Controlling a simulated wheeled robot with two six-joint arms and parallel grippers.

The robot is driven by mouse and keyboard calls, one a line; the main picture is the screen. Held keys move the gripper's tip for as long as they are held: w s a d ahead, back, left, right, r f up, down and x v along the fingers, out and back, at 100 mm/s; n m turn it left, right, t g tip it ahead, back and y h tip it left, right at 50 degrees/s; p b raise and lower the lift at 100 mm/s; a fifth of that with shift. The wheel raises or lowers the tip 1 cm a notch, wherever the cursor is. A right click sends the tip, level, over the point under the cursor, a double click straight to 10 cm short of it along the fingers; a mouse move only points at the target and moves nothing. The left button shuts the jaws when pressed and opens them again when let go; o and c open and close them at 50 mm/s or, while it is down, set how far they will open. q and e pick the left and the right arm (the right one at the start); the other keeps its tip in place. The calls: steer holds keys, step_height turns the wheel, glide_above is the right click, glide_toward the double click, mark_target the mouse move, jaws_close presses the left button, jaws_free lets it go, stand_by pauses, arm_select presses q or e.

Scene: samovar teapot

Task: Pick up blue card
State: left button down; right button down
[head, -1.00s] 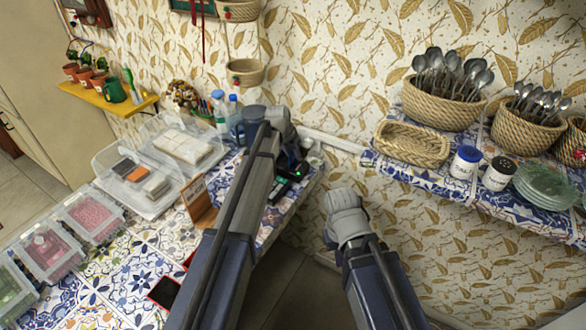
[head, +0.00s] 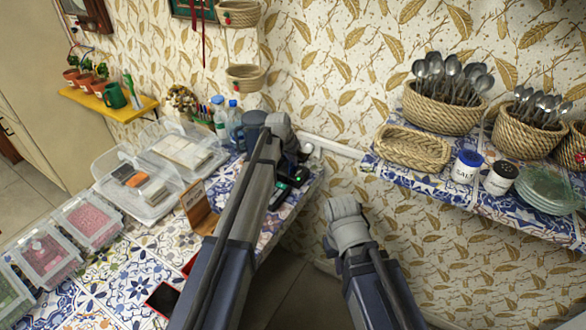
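I cannot make out a blue card in the head view. My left arm reaches over the tiled counter (head: 130,262) to its right end. My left gripper (head: 292,172) is mostly hidden behind its own wrist, and its fingertips are not clear. It is close to a dark device with a small green light (head: 283,191) on the counter. My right arm comes up from the bottom over the floor gap. Its grey wrist shows in front of the wall, and its fingers are hidden from view.
Clear boxes (head: 140,186) and lidded pink containers (head: 88,222) line the counter. A brown wooden stand (head: 198,208), bottles (head: 220,118) and a dark tablet (head: 161,298) are also there. On the right, a tiled shelf (head: 408,178) holds baskets, shakers and plates.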

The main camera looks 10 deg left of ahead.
arm_select(q)
steer(key=shift+r, duration=0.15)
step_height(320, 180, up, 10)
steer(key=p, duration=1)
step_height(320, 180, up, 5)
steer(key=p, duration=0.5)
stand_by(0.3)
